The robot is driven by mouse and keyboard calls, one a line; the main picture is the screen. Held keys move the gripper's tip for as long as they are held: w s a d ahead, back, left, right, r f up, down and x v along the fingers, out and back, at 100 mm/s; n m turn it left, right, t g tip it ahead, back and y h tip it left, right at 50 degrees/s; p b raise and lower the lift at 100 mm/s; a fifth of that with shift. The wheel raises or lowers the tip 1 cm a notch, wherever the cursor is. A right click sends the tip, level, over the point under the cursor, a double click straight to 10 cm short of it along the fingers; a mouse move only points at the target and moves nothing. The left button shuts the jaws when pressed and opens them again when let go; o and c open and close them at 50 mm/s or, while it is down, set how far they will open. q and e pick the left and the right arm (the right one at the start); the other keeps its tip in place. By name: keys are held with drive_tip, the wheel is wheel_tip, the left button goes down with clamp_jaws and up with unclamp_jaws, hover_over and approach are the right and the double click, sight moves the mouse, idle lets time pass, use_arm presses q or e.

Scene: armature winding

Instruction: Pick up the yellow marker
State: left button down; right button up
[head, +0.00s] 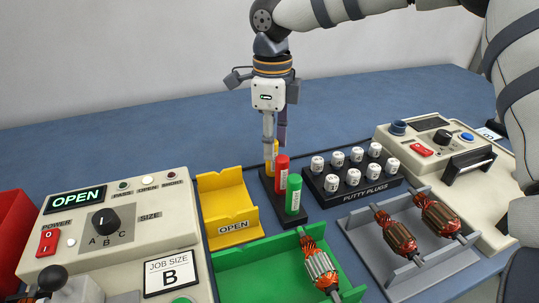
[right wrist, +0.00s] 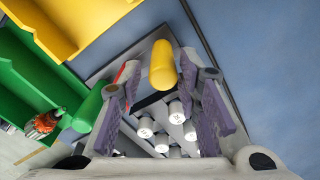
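The yellow marker (head: 275,150) stands at the back of a dark holder (head: 271,186), behind a red marker (head: 282,172) and a green marker (head: 293,195). My right gripper (head: 273,145) points down over it, and a finger hides part of the marker in the head view. In the right wrist view, the yellow marker (right wrist: 163,66) lies between the two fingertips of my right gripper (right wrist: 160,75). Small gaps show on both sides, so the fingers look open around it. My left gripper is not in view.
A yellow tray (head: 222,200) marked OPEN stands left of the holder. A black block of putty plugs (head: 352,192) stands close on the right. A green tray (head: 235,277) and a grey tray with armatures (head: 368,248) lie in front. The blue table behind is clear.

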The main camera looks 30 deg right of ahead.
wheel_tip(320, 180, down, 6)
drive_tip(key=shift+w+r, duration=0.1)
drive_tip(key=shift+r, duration=0.15)
clamp_jaws()
drive_tip(key=shift+r, duration=0.15)
